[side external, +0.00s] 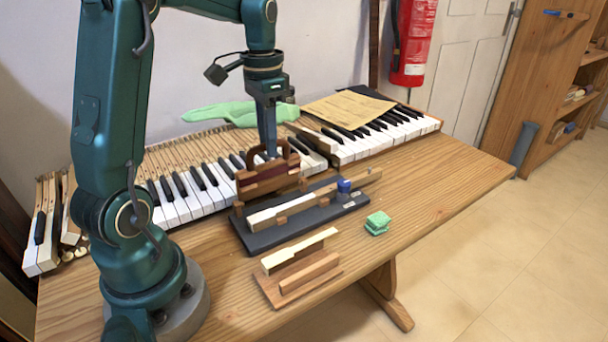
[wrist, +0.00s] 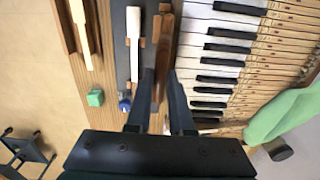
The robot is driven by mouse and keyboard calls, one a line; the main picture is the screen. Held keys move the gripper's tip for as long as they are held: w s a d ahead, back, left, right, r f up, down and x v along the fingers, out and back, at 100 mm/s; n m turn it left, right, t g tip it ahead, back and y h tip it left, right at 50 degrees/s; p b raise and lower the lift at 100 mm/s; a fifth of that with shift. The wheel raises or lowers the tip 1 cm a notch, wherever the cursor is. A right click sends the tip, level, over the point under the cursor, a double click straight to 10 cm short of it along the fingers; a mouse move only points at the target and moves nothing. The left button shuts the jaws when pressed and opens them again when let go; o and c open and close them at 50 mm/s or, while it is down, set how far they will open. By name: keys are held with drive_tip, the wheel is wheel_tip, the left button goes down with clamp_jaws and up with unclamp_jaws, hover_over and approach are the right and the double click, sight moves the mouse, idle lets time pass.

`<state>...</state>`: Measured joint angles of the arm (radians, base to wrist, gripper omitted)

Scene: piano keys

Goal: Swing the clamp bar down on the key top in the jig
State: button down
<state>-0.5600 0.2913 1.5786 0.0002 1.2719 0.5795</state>
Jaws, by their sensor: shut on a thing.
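The jig is a dark board (side external: 318,213) on the table, with a wooden key (side external: 300,206) lying along it and a pale key top (side external: 262,218) at the key's near-left end. The key top also shows in the wrist view (wrist: 133,22). The brown clamp bar (side external: 265,186), with a looped handle, stands raised along the back edge of the jig, beside the key and apart from its top. My gripper (side external: 271,153) points down and is shut on the clamp bar's handle. In the wrist view, the bar (wrist: 163,55) runs between the fingers (wrist: 160,108).
A blue knob (side external: 344,185) sits on the jig's right part. A wooden stand (side external: 300,276) with a pale strip lies in front, and green blocks (side external: 377,222) lie to the right. The keyboard (side external: 200,190) is close behind. The table's right side is clear.

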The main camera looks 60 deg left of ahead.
drive_tip(key=shift+d, duration=0.6)
drive_tip(key=shift+d+f, duration=0.25)
drive_tip(key=shift+d, duration=0.9)
drive_tip(key=shift+d, duration=0.1)
drive_tip(key=shift+d+f, duration=0.25)
drive_tip(key=shift+d, duration=0.25)
drive_tip(key=shift+d+f, duration=0.25)
drive_tip(key=shift+d, duration=0.25)
